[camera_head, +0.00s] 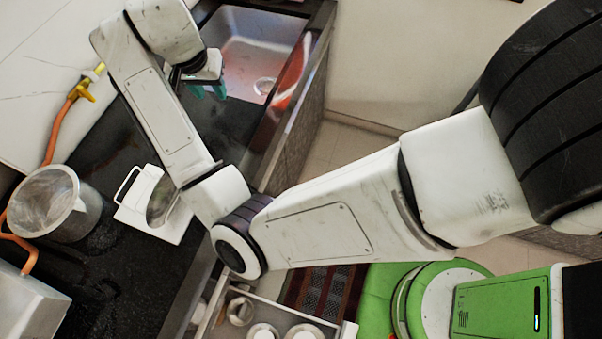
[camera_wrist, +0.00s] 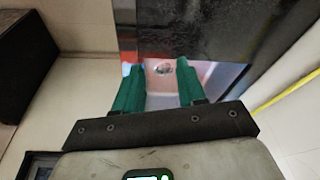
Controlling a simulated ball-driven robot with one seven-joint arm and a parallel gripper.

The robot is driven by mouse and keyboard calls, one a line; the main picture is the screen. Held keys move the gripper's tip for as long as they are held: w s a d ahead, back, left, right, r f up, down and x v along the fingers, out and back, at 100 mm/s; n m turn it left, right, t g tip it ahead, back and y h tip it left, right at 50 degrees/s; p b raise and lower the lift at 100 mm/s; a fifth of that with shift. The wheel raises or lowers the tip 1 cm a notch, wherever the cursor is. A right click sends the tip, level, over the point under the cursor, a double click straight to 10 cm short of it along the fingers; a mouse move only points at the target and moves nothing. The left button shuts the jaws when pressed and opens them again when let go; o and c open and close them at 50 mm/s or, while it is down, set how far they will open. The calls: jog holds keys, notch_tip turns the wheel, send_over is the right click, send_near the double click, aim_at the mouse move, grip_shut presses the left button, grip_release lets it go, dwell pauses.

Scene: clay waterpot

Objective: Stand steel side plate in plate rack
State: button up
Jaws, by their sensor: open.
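A white rack (camera_head: 134,213) is on the dark counter, left of my arm's elbow. A shiny grey round plate (camera_head: 160,203), which looks like the steel side plate, shows on edge at the rack; my arm hides its right side. I cannot tell how it is seated. My gripper (camera_head: 208,90) is away from both, above the sink at the top. In the wrist view, its green fingers (camera_wrist: 160,85) are apart with nothing between them. The rack and plate are not in the wrist view.
The sink (camera_head: 248,60) is below my gripper. A large metal pot (camera_head: 50,203) stands left of the rack, near an orange hose (camera_head: 56,130) with a yellow tap. An open drawer (camera_head: 285,312) with several round dishes juts out at the bottom.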

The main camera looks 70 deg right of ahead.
jog(key=s+d+f+n+h, duration=0.2)
jog(key=s+d+f+n, duration=0.15)
jog(key=s, duration=0.25)
jog(key=s+a+f+n+y, duration=0.2)
jog(key=s+a+f+n, duration=0.3)
jog(key=s+a+f, duration=0.2)
jog(key=s+a+f+n+y+b, duration=0.1)
jog(key=s+a+f+n, duration=0.4)
jog(key=s, duration=0.6)
jog(key=shift+s+a+f+y, duration=0.35)
jog(key=shift+a+f+y, duration=0.45)
jog(key=shift+a+f, duration=0.4)
